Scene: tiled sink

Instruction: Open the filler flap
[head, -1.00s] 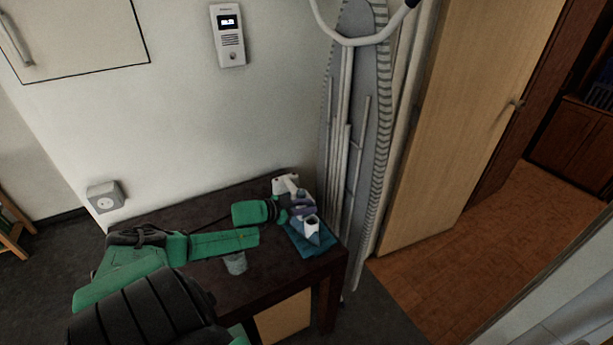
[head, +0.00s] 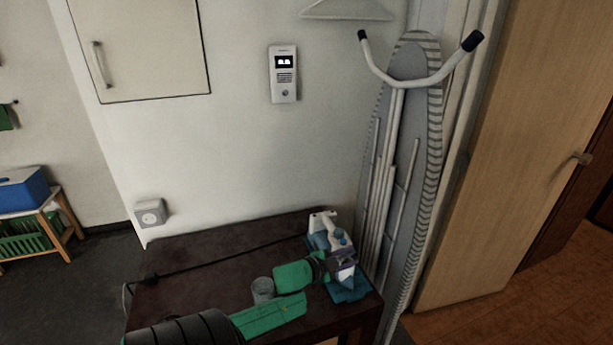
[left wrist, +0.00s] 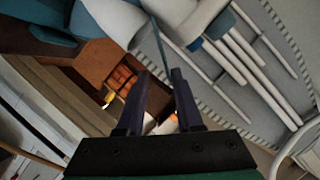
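A white and blue steam iron (head: 322,222) stands on a teal pad (head: 352,294) at the right end of a dark table. My left gripper (head: 345,259) is right at the iron in the head view and covers part of it. In the left wrist view, white parts of the iron (left wrist: 115,18) lie just beyond the fingertips. The fingers of my left gripper (left wrist: 162,74) stand apart, with a thin bluish strip showing near the tips; I cannot tell if they touch it. I cannot make out the filler flap or its state. My right gripper is not in view.
A cord (head: 205,266) runs across the tabletop. An ironing board (head: 408,150) leans on the wall just behind the iron. A wooden door (head: 510,150) is at the right.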

